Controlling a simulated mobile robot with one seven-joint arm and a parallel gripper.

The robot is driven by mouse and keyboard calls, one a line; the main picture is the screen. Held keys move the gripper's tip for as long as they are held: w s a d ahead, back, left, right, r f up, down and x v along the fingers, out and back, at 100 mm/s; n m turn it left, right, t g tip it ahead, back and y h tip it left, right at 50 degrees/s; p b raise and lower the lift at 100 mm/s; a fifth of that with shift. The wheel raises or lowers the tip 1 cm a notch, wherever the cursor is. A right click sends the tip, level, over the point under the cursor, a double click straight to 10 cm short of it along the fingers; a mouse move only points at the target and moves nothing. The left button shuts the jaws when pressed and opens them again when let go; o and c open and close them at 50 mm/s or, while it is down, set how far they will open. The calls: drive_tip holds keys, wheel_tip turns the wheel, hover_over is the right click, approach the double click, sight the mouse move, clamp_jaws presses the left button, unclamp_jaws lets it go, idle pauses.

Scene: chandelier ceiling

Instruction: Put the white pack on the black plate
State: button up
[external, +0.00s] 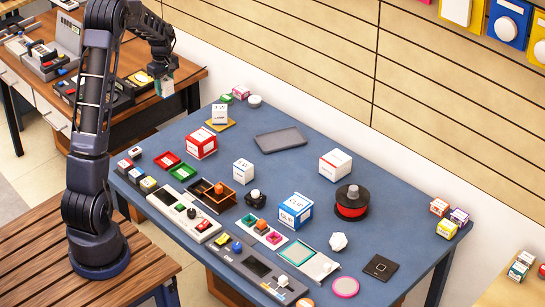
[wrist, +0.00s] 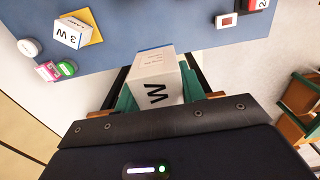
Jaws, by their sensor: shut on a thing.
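My gripper (external: 165,86) is raised at the upper left, above and beyond the blue table's far left corner. Its teal fingers are shut on a white pack (wrist: 155,82) marked with a W, seen close up in the wrist view. In the external view the pack (external: 164,76) is small and partly hidden by the fingers. A black square plate (external: 381,267) with a small outlined square on it lies bare at the table's front right, far from my gripper. A dark grey tray (external: 281,140) lies empty near the table's back.
The blue table (external: 320,175) holds many items. Another white pack (external: 220,115) stands on a yellow plate at the back left. A red-and-white box (external: 201,144), a blue-and-white box (external: 295,210) and a black-and-red spool (external: 351,202) stand higher than the flat items. A wooden desk (external: 130,90) stands behind the arm.

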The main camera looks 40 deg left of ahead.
drive_tip(key=w+d+m, duration=0.3)
drive_tip(key=w+d, duration=0.4)
drive_tip(key=d, duration=0.8)
drive_tip(key=w+d+m, duration=0.3)
drive_tip(key=w+d, duration=0.3)
drive_tip(key=d, duration=0.9)
drive_tip(key=w+d+m, duration=0.3)
drive_tip(key=w+d, duration=0.4)
drive_tip(key=d, duration=0.9)
drive_tip(key=m, duration=0.9)
hover_over(381, 267)
wheel_tip(381, 267, down, 19)
drive_tip(key=shift+f, duration=0.15)
